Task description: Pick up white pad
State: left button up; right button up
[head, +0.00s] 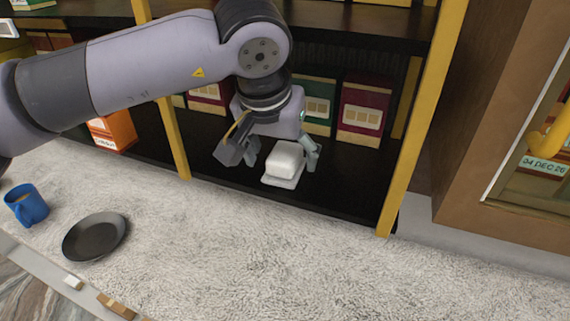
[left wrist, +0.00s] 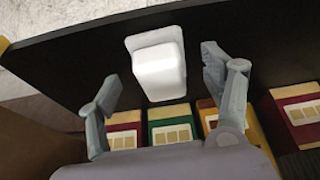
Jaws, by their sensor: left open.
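The white pad (head: 284,161) is a small rounded white block on a thin pale base, resting on the black shelf (head: 340,191). It also shows in the left wrist view (left wrist: 158,66), near the top middle. My left gripper (head: 281,160) is open, with one finger on each side of the pad in the head view. In the left wrist view the open fingers (left wrist: 158,72) stand left and right of the pad, with a gap on both sides. My right gripper is not in view.
Red and green boxes (head: 363,110) stand at the back of the shelf. Yellow posts (head: 410,130) bound the bay on both sides. An orange box (head: 113,131) is in the left bay. A blue mug (head: 28,205) and a dark plate (head: 94,237) are in front, lower left.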

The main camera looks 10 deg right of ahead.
pick_arm(q)
jog(key=shift+x, duration=1.05)
jog(key=shift+r, duration=0.1)
jog(key=shift+s, duration=0.1)
jog(key=shift+c, duration=1.2)
jog(key=c, duration=1)
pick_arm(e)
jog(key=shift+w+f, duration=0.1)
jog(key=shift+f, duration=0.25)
pick_arm(q)
jog(key=shift+r, duration=0.1)
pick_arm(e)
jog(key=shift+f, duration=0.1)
pick_arm(q)
jog(key=shift+s+a+r+b, duration=0.25)
jog(key=shift+s+r+b, duration=0.1)
jog(key=shift+b, duration=0.3)
jog(key=shift+s+a+r+b, duration=0.75)
jog(key=shift+s+a+r, duration=0.45)
jog(key=shift+s, duration=0.7)
jog(key=shift+s+a+r+b, duration=0.8)
jog(key=shift+s+a+r, duration=0.35)
jog(key=shift+s, duration=0.7)
jog(key=shift+s+a+r+b, duration=0.75)
jog(key=shift+s+a+r, duration=0.4)
jog(key=shift+s, duration=0.75)
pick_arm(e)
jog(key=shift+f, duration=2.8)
